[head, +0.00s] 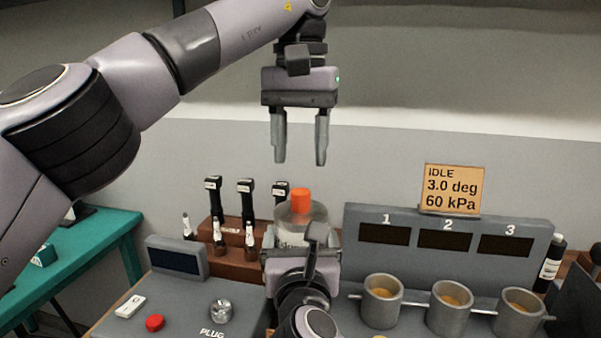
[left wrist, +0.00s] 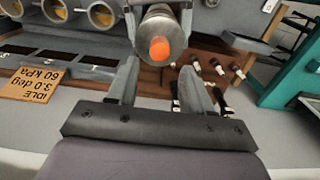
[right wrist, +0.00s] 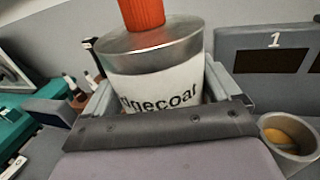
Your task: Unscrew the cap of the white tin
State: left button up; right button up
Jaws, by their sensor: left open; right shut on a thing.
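The white tin (right wrist: 150,88) has a grey metal top, dark lettering ending in "gecoat" and an orange cap (right wrist: 141,13). In the head view the tin stands upright behind my right gripper (head: 300,250), its orange cap (head: 300,200) on top. My right gripper (right wrist: 160,95) is shut on the tin's body, with a finger on each side. My left gripper (head: 300,150) is open and empty, pointing down above the cap and apart from it. In the left wrist view the cap (left wrist: 159,49) shows between and beyond the open fingers.
A grey panel numbered 1 to 3 (head: 450,213) stands to the right, with three metal cups (head: 381,302) before it. A wooden rack (head: 232,262) of black-handled tools is left of the tin. A display sign (head: 453,189) tops the panel. A teal table (head: 95,240) is at far left.

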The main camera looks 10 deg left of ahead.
aim_at(300, 191)
pick_arm(q)
jog(key=shift+f, duration=3.55)
jog(key=shift+c, duration=0.4)
grip_shut()
